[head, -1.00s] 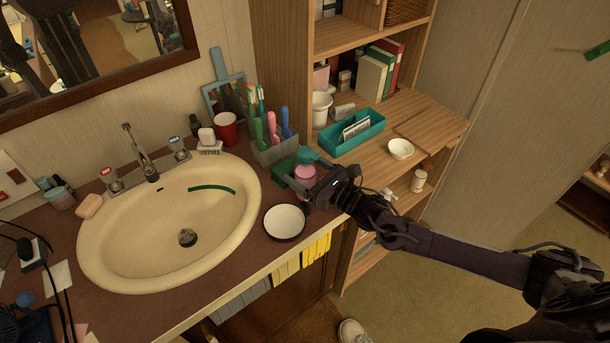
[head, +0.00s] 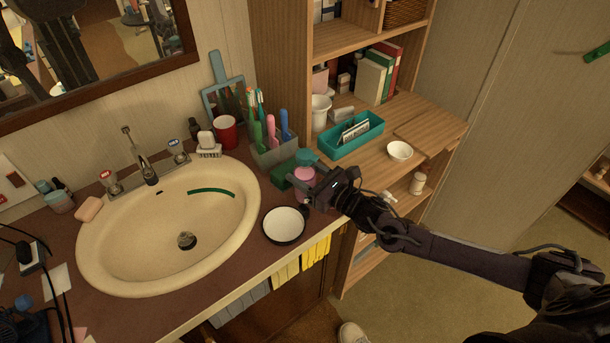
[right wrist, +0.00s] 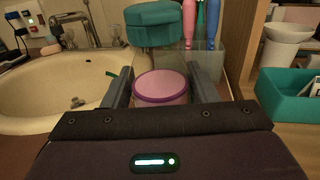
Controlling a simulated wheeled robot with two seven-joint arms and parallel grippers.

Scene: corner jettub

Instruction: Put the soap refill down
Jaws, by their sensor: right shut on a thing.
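The soap refill seems to be the pink container with a purple-rimmed lid (right wrist: 161,86), upright between my right gripper's fingers (right wrist: 160,72). In the head view its pink side (head: 302,174) shows just behind my right gripper (head: 306,188), at the right end of the brown counter (head: 225,262). The gripper is shut on it. Its base is hidden, so I cannot tell whether it touches the counter. A teal rounded piece (right wrist: 153,22) shows above and behind the lid; I cannot tell whether it belongs to the container. My left gripper is not in view.
A black-rimmed white dish (head: 284,224) lies close to the gripper, near the counter's front edge. The sink (head: 125,242) is to the left. A toothbrush holder (head: 273,153) and green block (head: 282,176) stand behind. A wooden shelf with a teal tray (head: 351,146) is right.

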